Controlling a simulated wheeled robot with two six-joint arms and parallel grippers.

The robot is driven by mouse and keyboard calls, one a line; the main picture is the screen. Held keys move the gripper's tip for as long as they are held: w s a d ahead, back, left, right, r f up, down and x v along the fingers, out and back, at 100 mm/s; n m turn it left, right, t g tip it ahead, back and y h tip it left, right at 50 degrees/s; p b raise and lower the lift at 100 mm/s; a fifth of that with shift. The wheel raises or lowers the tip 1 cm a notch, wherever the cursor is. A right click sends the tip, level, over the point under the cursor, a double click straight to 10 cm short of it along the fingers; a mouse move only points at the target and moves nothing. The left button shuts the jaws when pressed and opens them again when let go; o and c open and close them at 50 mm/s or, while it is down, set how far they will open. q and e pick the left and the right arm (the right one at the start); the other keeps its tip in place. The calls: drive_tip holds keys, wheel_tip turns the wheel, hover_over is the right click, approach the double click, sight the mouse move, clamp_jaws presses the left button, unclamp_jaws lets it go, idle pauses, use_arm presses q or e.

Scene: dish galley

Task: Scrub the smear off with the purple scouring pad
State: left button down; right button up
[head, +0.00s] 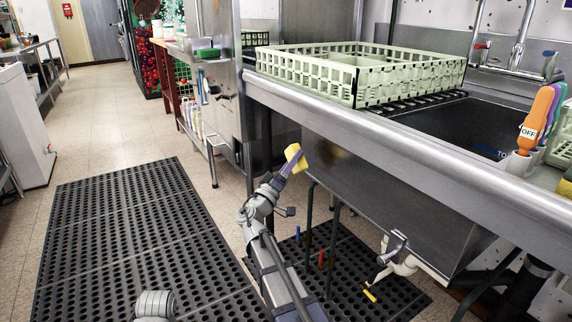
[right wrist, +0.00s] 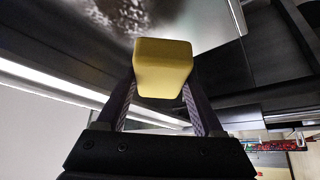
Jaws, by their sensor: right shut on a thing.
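My right gripper (head: 290,165) is shut on a yellow block-shaped pad (head: 296,156), in front of the sink's steel front panel. In the right wrist view the pad (right wrist: 163,68) sits between the two fingers and shows only yellow; no purple face is visible. A brownish smear (head: 334,153) is on the sink's front panel, just right of the pad. In the right wrist view a dark, speckled smear (right wrist: 125,14) lies beyond the pad's top edge. Whether the pad touches the panel is unclear.
A pale green dish rack (head: 411,84) stands on the steel counter above. Pipes and a drain valve (head: 396,245) are below the sink. A black perforated mat (head: 130,235) covers the floor at left, with clear aisle beyond.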

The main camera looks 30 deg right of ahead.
sight(337, 159)
drive_tip(key=shift+w+d, duration=0.1)
drive_tip(key=shift+d, duration=1.55)
drive_tip(key=shift+w+d, duration=0.1)
drive_tip(key=shift+d, duration=0.85)
drive_tip(key=shift+s, duration=2)
drive_tip(key=shift+s+d, duration=0.2)
drive_tip(key=shift+s, duration=0.8)
drive_tip(key=shift+s+d, duration=0.15)
drive_tip(key=shift+s, duration=0.8)
drive_tip(key=shift+s, duration=0.1)
drive_tip(key=shift+s+d, duration=0.15)
drive_tip(key=shift+s, duration=1.7)
drive_tip(key=shift+r+p, duration=0.8)
